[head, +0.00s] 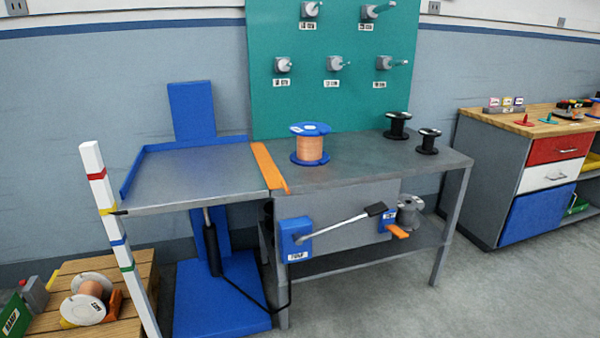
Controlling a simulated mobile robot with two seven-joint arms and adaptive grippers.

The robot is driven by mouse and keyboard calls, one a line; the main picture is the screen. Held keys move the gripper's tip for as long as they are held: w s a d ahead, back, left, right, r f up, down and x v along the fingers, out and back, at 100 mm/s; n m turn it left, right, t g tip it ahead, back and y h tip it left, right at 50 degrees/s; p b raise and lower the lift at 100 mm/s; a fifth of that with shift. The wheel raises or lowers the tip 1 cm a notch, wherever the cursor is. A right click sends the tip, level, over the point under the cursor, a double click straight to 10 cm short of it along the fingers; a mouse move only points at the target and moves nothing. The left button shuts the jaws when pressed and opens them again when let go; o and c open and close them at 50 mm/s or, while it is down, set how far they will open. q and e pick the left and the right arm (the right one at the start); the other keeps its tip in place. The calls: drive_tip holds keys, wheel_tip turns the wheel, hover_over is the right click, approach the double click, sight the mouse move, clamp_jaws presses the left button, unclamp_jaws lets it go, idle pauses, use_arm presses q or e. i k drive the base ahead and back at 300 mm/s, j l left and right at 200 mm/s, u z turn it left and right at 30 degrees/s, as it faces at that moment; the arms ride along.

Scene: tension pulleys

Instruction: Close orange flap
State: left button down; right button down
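The orange flap (269,167) is a long narrow strip between the grey lift platform (195,172) on the left and the grey workbench (360,158) on the right. It appears to lie about flat at the bench's left edge, its near end reaching the front edge. Whether it is hinged open or shut is hard to tell from this angle. Nothing touches it. Neither of my grippers is in view.
A blue-flanged copper spool (310,146) stands on the bench just right of the flap. Two black spools (398,125) stand further right. A lever (340,228) sticks out at the bench front. A striped post (118,235) and pallet (68,280) are at left. Grey floor at right is clear.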

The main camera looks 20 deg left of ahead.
sight(274, 179)
drive_tip(key=i+u, duration=0.3)
drive_tip(key=i, duration=0.2)
drive_tip(key=i+l+u, duration=0.1)
drive_tip(key=i+u, duration=0.15)
drive_tip(key=i, duration=0.2)
drive_tip(key=i+l+u, duration=0.3)
drive_tip(key=i, duration=0.2)
drive_tip(key=i+l+u, duration=0.25)
drive_tip(key=i, duration=0.2)
